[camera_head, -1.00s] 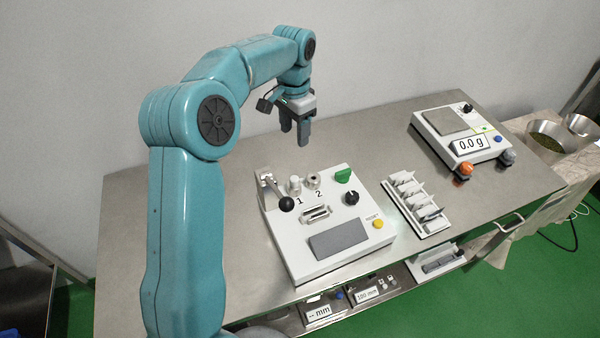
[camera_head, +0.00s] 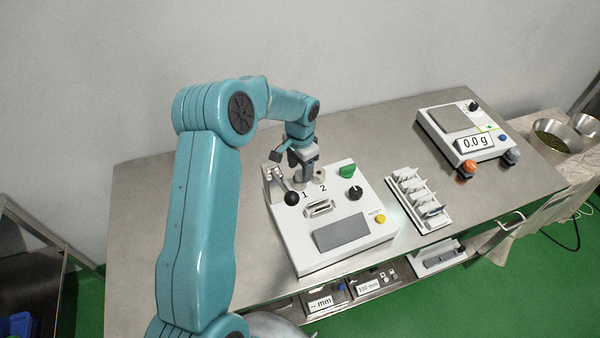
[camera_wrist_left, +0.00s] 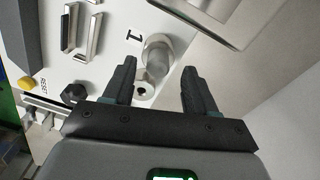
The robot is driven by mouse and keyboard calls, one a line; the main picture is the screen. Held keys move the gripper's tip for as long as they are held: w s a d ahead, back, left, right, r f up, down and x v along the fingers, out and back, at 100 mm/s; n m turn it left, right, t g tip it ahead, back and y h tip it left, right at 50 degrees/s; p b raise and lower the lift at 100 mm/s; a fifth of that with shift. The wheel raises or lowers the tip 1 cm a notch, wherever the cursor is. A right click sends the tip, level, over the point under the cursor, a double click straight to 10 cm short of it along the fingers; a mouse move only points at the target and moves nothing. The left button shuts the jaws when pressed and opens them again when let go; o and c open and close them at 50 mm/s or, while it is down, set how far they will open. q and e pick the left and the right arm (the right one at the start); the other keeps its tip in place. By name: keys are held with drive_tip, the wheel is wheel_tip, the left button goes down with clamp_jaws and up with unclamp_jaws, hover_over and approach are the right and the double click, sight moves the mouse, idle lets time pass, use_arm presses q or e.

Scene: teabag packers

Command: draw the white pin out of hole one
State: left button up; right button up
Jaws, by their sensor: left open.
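The white machine box (camera_head: 292,232) stands on the steel table, with printed numbers 1 and 2 on top. My left gripper (camera_head: 303,176) points down over the hole-one spot behind the number 1 and hides the pin in the head view. In the left wrist view the pale, round-headed pin (camera_wrist_left: 158,50) shows beside the printed 1, in the gap between the open fingers of the gripper (camera_wrist_left: 158,66). I cannot tell whether either finger touches it. The hole-two fitting (camera_head: 319,173) is just right of the gripper. My right gripper is not in view.
A black-knobbed lever (camera_head: 291,198) stands close left of the gripper. A green knob (camera_head: 346,171) and black dial (camera_head: 355,193) are to the right.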

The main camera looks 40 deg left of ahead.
use_arm(q)
drive_tip(key=shift+s+d+f, duration=0.15)
drive_tip(key=shift+s+f, duration=0.05)
drive_tip(key=shift+s, duration=0.05)
drive_tip(key=shift+s+d+r, duration=0.1)
drive_tip(key=shift+s+d, duration=0.05)
drive_tip(key=shift+s, duration=0.05)
drive_tip(key=shift+w+f, duration=0.2)
drive_tip(key=shift+c, duration=0.4)
drive_tip(key=shift+w+a+f, duration=0.15)
drive_tip(key=shift+w+a, duration=0.05)
drive_tip(key=shift+a, duration=0.05)
drive_tip(key=c, duration=0.5)
clamp_jaws()
drive_tip(key=shift+s+d+r, duration=0.15)
drive_tip(key=shift+s+r, duration=0.1)
drive_tip(key=shift+f, duration=0.1)
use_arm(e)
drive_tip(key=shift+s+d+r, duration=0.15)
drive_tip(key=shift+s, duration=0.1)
use_arm(q)
drive_tip(key=shift+w, duration=0.1)
